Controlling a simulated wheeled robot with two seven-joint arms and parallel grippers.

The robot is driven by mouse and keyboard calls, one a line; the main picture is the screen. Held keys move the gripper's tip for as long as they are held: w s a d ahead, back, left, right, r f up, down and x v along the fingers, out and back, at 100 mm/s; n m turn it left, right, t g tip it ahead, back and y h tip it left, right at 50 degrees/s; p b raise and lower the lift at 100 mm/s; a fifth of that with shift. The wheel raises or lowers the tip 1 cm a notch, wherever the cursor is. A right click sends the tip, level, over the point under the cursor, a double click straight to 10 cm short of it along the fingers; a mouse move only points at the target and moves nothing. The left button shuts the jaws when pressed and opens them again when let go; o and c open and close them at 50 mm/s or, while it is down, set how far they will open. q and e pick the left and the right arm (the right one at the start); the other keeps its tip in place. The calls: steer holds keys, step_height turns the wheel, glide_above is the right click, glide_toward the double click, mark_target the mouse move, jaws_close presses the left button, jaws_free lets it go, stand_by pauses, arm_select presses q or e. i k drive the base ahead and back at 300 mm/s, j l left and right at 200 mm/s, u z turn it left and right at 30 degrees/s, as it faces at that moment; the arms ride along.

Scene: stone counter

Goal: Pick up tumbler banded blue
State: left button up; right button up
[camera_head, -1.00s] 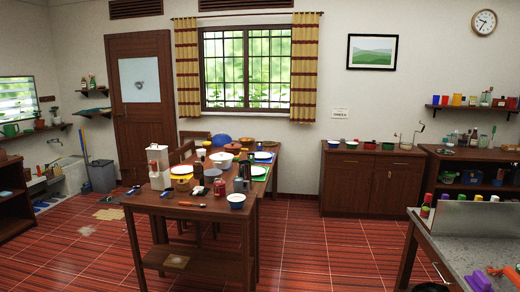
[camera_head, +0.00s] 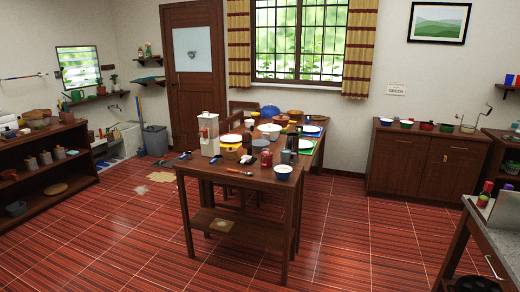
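I cannot make out a tumbler banded blue for certain in the head view. A small white cup or bowl with a blue outside (camera_head: 283,172) stands on the near right corner of the wooden table (camera_head: 262,184); whether it is a tumbler is too small to tell. Neither of my grippers is in view.
The table also holds a white dispenser (camera_head: 208,133), a red can (camera_head: 266,158) and several dishes. A stone counter (camera_head: 485,222) stands at right, a cabinet (camera_head: 425,160) at the back and a shelf (camera_head: 45,165) at left. The tiled floor in front is clear.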

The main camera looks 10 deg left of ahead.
mark_target(308, 118)
steer(key=i+z, duration=0.1)
steer(key=z, duration=0.2)
steer(key=i+j+z, duration=0.15)
steer(key=i, duration=1.4)
steer(key=i+z, duration=0.4)
steer(key=i, duration=1.5)
steer(key=i+u, duration=0.25)
steer(key=i, duration=0.7)
steer(key=i+u, duration=0.2)
steer(key=i, duration=0.75)
steer(key=i+u, duration=0.4)
steer(key=i+l+u, duration=0.15)
steer(key=i+u, duration=0.3)
steer(key=i+l+u, duration=0.25)
steer(key=u, duration=0.15)
steer(key=i, duration=0.1)
